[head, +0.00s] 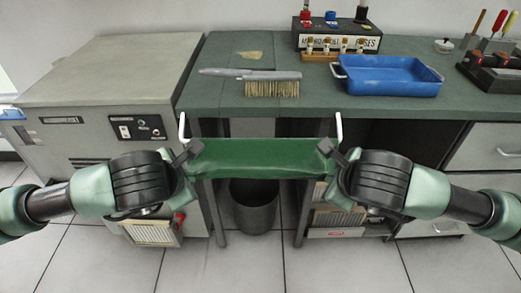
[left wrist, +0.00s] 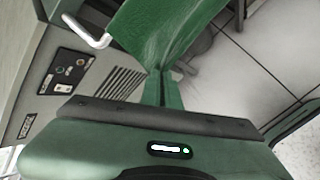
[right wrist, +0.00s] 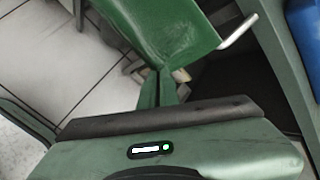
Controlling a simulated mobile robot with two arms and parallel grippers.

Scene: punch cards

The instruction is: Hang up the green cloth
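The green cloth (head: 262,158) is stretched level between my two grippers in front of the bench. My left gripper (head: 192,152) is shut on its left end; the pinched cloth also shows in the left wrist view (left wrist: 165,30). My right gripper (head: 328,150) is shut on its right end, which also shows in the right wrist view (right wrist: 165,30). A white left hook (head: 183,128) and a white right hook (head: 339,128) stick up at the cloth's two ends. Their lower parts are hidden in the head view. I cannot tell whether the cloth touches them.
The green bench top (head: 215,98) holds a brush (head: 265,83), a blue tray (head: 388,76) and a labelled box (head: 340,38). A grey machine (head: 100,85) stands at left. A dark bin (head: 254,208) stands on the floor below the cloth.

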